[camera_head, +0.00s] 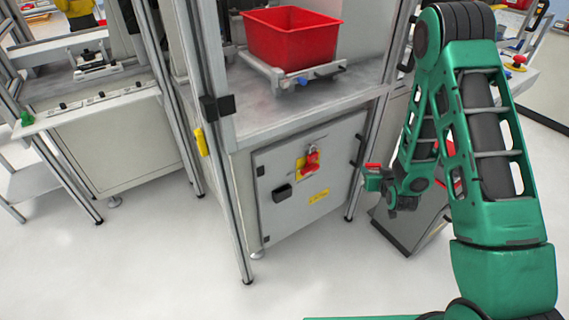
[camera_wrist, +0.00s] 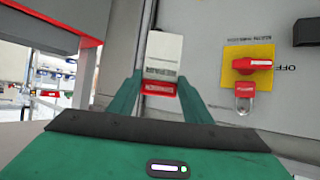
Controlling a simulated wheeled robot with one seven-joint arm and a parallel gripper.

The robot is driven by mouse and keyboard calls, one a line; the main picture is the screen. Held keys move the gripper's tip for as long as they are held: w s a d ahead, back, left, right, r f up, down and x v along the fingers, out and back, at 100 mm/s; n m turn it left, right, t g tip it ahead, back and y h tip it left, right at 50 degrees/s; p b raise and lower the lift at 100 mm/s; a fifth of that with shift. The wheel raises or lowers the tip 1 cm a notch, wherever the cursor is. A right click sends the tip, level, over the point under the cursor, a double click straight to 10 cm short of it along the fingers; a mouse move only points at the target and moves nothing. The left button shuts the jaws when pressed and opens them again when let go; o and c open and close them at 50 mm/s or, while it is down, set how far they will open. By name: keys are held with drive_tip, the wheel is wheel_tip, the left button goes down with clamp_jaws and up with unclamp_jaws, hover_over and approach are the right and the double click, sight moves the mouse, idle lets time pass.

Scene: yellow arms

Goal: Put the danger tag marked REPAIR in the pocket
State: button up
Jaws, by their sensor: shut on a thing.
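My gripper (camera_wrist: 160,95) is shut on a danger tag (camera_wrist: 164,48), a white card with a red band, held between its two green fingers in the wrist view. The print is upside down and too small to read surely. In the head view my gripper (camera_head: 373,174) is right of the grey cabinet door, and a bit of red shows at its tip. A small black box (camera_head: 283,193), which looks like the pocket, is on the left of the door; its dark edge shows at the upper right of the wrist view (camera_wrist: 308,32). The tag is apart from it.
A red switch on a yellow plate (camera_head: 300,165) with a padlock (camera_head: 312,149) sits on the door, right of the black box. A red bin (camera_head: 291,38) stands above on the bench. An aluminium post (camera_head: 227,200) stands left of the door. The floor in front is clear.

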sight(280, 181)
drive_tip(key=w+a+n+y, duration=0.3)
drive_tip(key=a, duration=1.3)
drive_tip(key=shift+f+g+y, duration=0.15)
drive_tip(key=shift+g+y, duration=0.15)
drive_tip(key=a+n+y, duration=0.1)
drive_tip(key=a, duration=0.4)
drive_tip(key=a+n+g+y, duration=0.1)
drive_tip(key=a, duration=0.4)
drive_tip(key=a+r+n+y, duration=0.1)
drive_tip(key=a+n, duration=0.1)
drive_tip(key=a, duration=0.3)
drive_tip(key=shift+s+a+r, duration=0.1)
drive_tip(key=shift+s+a, duration=0.2)
drive_tip(key=shift+c, duration=0.3)
drive_tip(key=shift+f, duration=4.9)
drive_tip(key=shift+f, duration=0.1)
drive_tip(key=o, duration=1.2)
drive_tip(key=v, duration=1)
drive_tip(key=shift+d, duration=0.3)
